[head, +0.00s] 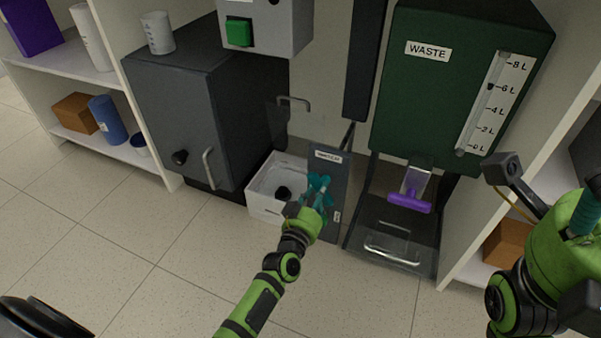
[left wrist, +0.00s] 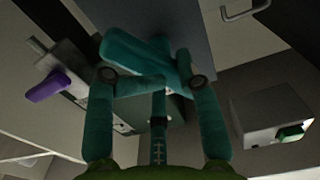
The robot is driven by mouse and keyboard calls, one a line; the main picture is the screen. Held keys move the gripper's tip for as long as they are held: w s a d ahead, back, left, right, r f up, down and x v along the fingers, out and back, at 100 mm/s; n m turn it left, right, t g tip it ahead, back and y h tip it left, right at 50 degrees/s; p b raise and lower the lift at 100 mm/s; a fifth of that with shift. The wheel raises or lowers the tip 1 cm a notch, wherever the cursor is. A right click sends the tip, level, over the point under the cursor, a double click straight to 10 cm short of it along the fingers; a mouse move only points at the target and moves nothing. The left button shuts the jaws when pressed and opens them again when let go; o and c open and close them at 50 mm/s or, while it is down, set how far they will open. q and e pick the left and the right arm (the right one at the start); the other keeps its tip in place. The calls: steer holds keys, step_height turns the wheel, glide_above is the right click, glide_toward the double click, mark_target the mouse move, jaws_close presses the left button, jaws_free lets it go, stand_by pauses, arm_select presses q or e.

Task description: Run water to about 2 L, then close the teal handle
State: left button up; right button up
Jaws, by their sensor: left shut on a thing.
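The teal handle (head: 320,182) is on the dark labelled panel (head: 331,165), beside a white basin. In the left wrist view the teal handle (left wrist: 148,55) lies between my fingertips, its bar running diagonally. My left gripper (head: 312,196) is shut on it, with teal fingers close in colour to the handle; the fingers also show in the left wrist view (left wrist: 152,80). The WASTE tank's scale (head: 494,103) runs from 0 to 8 L, with a small dark mark beside 6 L. My right gripper (head: 586,212) is partly cut off at the right edge; its fingertips are unclear.
A purple handle (head: 409,202) sits below the green WASTE tank (head: 456,82). The white basin (head: 265,212) holds a dark round thing. A dark cabinet (head: 190,110) stands left, below a grey box with a green button (head: 239,32). The floor in front is clear.

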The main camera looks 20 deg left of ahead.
arm_select(q)
steer(key=shift+d+f+m, duration=0.15)
steer(key=shift+d+m, duration=0.1)
steer(key=shift+m, duration=0.05)
steer(key=shift+m+p, duration=1.5)
steer(key=shift+m, duration=1)
steer(key=o, duration=1.4)
steer(key=shift+c, duration=0.2)
steer(key=shift+a, duration=0.15)
